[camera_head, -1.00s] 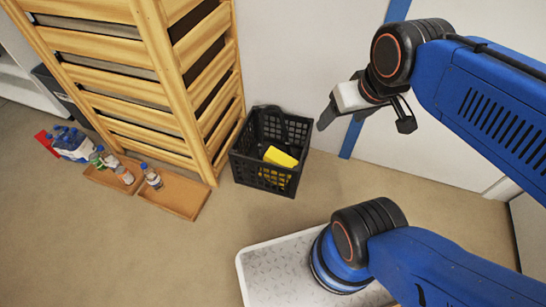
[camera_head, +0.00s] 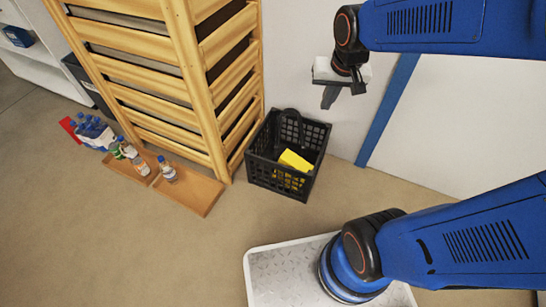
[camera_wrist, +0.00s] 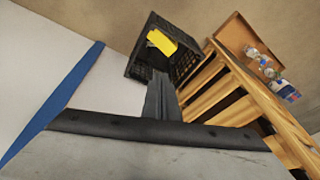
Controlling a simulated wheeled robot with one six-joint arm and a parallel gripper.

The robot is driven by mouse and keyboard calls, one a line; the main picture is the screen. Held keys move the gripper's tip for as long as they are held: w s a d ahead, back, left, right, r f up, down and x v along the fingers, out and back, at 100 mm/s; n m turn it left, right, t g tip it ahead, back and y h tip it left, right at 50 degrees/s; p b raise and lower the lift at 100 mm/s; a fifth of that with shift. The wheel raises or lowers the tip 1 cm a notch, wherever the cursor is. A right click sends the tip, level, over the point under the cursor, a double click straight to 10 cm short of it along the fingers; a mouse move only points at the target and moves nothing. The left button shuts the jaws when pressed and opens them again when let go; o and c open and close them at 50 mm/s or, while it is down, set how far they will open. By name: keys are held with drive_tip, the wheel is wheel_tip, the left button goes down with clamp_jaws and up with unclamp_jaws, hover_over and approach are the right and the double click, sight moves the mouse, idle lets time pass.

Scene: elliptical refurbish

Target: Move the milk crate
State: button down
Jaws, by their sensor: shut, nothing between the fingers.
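The black milk crate (camera_head: 268,170) stands upright on the floor against the wall, right beside the wooden shelf, with a yellow item (camera_head: 295,160) inside it. My gripper (camera_head: 329,98) is above and to the right of the crate, pointing down, apart from it and empty. In the wrist view the crate (camera_wrist: 136,66) lies beyond my fingers (camera_wrist: 161,82), which are together and cover a little of its near part.
A slatted wooden shelf (camera_head: 205,85) stands left of the crate. Two shallow wooden trays (camera_head: 198,195) with several bottles (camera_head: 167,172) lie on the floor at left. A blue strip (camera_head: 388,110) runs down the wall at right. Floor before the crate is clear.

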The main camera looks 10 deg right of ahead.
drive_tip(key=w+a+f+m+g, duration=0.1)
drive_tip(key=w+a+f, duration=0.2)
drive_tip(key=w+f, duration=0.45)
drive_tip(key=w+a+f+m+g, duration=0.1)
drive_tip(key=w+a+f+m, duration=0.1)
drive_tip(key=w+f, duration=0.5)
drive_tip(key=a+f+m, duration=0.1)
drive_tip(key=a+f, duration=0.2)
drive_tip(key=f, duration=1.1)
drive_tip(key=a+f+g, duration=0.1)
drive_tip(key=a+f, duration=0.3)
drive_tip(key=f, duration=1)
drive_tip(key=shift+w+f+m, duration=0.4)
drive_tip(key=shift+a, duration=0.2)
